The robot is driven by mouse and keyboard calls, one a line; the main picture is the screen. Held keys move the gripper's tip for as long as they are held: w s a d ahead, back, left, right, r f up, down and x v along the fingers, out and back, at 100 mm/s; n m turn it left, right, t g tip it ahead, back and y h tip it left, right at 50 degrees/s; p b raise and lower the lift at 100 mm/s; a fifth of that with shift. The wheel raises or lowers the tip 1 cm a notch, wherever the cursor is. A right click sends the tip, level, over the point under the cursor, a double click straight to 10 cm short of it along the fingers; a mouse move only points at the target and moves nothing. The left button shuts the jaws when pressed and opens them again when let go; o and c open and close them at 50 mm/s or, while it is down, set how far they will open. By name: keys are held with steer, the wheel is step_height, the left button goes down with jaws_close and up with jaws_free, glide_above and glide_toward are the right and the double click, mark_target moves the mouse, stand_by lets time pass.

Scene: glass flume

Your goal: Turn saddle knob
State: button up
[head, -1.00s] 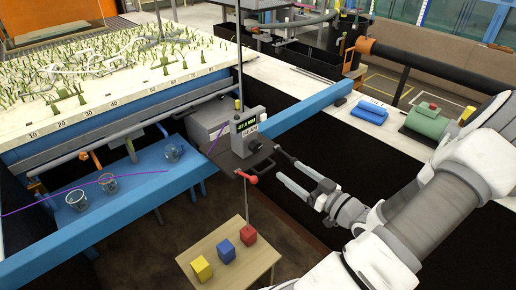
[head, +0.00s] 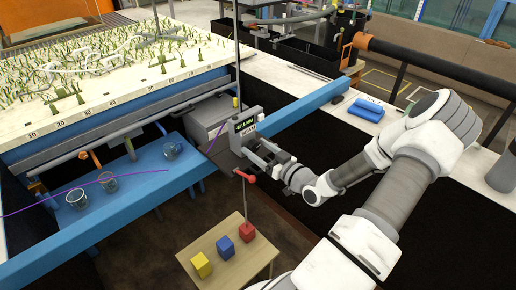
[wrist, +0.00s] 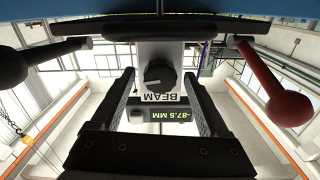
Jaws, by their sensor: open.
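In the wrist view, the black round saddle knob (wrist: 159,73) sits on a pale housing above a "BEAM" label and a display (wrist: 157,115) reading about -87.5 MM. My gripper (head: 258,152) is at the saddle, and it also shows in the wrist view (wrist: 158,78). It is open, with one finger on each side of the knob in the picture. I see gaps between the fingers and the knob. In the head view the gripper hides the knob.
A red-ended lever (wrist: 288,108) and a black-ended lever (wrist: 12,68) flank the saddle in the wrist view. Below it stands a small wooden table (head: 208,246) with yellow (head: 201,264), blue (head: 225,245) and red (head: 246,231) cubes. Glass beakers (head: 77,199) stand on a blue ledge at left.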

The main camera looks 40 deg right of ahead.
jaws_close()
steer(key=shift+b, duration=0.35)
jaws_free()
stand_by(0.4)
steer(key=s+d+b, duration=0.1)
steer(key=s+b, duration=0.1)
steer(key=s, duration=1.5)
steer(key=shift+s+d, duration=0.15)
steer(key=shift+s, duration=0.05)
